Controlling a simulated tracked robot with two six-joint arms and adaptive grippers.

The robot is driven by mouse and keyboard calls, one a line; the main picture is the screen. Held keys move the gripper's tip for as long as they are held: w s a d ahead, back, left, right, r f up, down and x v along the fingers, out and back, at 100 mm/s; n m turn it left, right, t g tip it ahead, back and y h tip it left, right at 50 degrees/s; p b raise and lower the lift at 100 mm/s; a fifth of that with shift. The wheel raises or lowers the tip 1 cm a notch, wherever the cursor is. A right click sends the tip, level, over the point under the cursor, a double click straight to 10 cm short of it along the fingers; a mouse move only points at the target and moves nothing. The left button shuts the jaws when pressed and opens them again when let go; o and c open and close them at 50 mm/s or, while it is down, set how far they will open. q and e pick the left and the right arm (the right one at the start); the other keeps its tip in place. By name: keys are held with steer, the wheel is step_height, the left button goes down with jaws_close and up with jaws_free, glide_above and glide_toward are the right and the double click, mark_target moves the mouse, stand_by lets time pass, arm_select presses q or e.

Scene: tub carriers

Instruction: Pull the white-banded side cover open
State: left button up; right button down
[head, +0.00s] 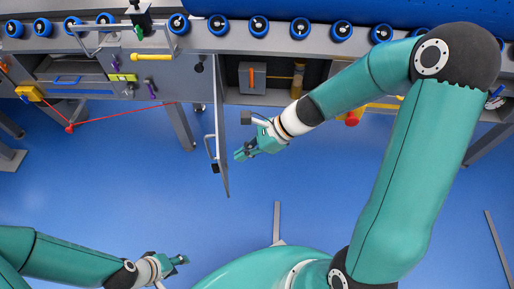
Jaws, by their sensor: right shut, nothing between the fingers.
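The side cover (221,150) stands swung out from the machine frame, seen nearly edge-on as a thin grey panel. A pale handle (208,147) sticks out from its left face. I cannot make out a white band on it from here. Beside it the bay under the conveyor is open. My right gripper (240,154) is shut and empty, just right of the cover near its lower half; I cannot tell if it touches the panel. My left gripper (184,260) hangs low over the floor, away from the cover, too small to read its fingers.
The open bay holds a grey box (260,78) with an orange stripe and a yellowish cylinder (297,80). A red cord (120,114) and a red knob (352,119) are on the frame. A frame leg (180,127) stands left of the cover. Blue floor below is mostly clear.

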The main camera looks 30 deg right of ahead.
arm_select(q)
steer(key=shift+f, duration=0.35)
arm_select(e)
steer(key=shift+w+a+f, duration=0.1)
steer(key=shift+w+a, duration=0.2)
steer(key=shift+a, duration=0.4)
steer(key=shift+w+a+f, duration=0.1)
steer(key=shift+w+a, duration=0.25)
steer(key=shift+a, duration=0.35)
steer(key=shift+w+a+f, duration=0.1)
steer(key=shift+w+a, duration=0.2)
steer(key=shift+a, duration=0.4)
